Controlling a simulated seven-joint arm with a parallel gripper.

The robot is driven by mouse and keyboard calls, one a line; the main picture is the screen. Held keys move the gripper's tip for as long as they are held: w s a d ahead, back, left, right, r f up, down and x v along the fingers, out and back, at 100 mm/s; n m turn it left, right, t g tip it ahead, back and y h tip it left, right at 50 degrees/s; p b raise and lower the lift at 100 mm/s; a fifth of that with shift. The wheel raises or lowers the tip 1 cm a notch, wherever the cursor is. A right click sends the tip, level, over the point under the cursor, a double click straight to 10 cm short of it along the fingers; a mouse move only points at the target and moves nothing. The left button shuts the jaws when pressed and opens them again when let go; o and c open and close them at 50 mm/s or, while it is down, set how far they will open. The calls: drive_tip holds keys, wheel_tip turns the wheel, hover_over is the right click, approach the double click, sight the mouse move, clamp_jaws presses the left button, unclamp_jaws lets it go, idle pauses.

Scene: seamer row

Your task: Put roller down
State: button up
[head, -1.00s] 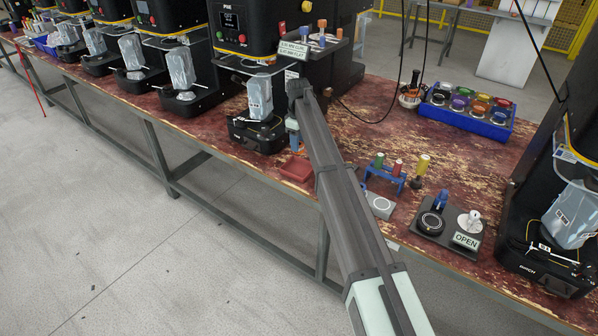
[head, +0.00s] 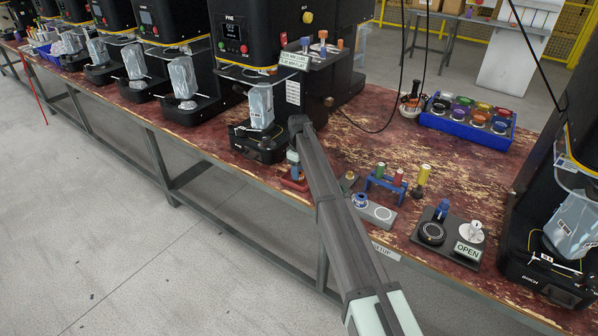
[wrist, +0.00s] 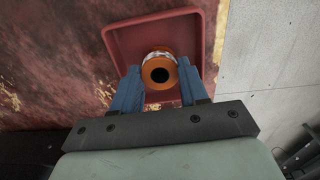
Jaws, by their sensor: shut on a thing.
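The roller (wrist: 159,70) is orange with a pale band and a dark hole in its end, which faces the wrist camera. My gripper (wrist: 160,82) has its blue fingers shut on the roller, one on each side. The roller is over the red tray (wrist: 119,42), a shallow square tray with raised edges. In the head view my gripper (head: 293,163) is low at the red tray (head: 294,186), near the table's front edge. The roller is hidden there. I cannot tell whether the roller touches the tray floor.
A black seamer (head: 257,145) stands just behind and left of my gripper. Right of my arm are a grey block (head: 381,213), a blue rack (head: 385,182) with coloured rollers, and a dark plate with an OPEN sign (head: 468,250). A blue crate (head: 468,133) stands farther back.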

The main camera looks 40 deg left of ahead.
drive_tip(key=shift+f, duration=0.2)
drive_tip(key=o, duration=1.2)
drive_tip(key=shift+o, duration=0.2)
wheel_tip(320, 180, up, 12)
drive_tip(key=shift+r, duration=0.15)
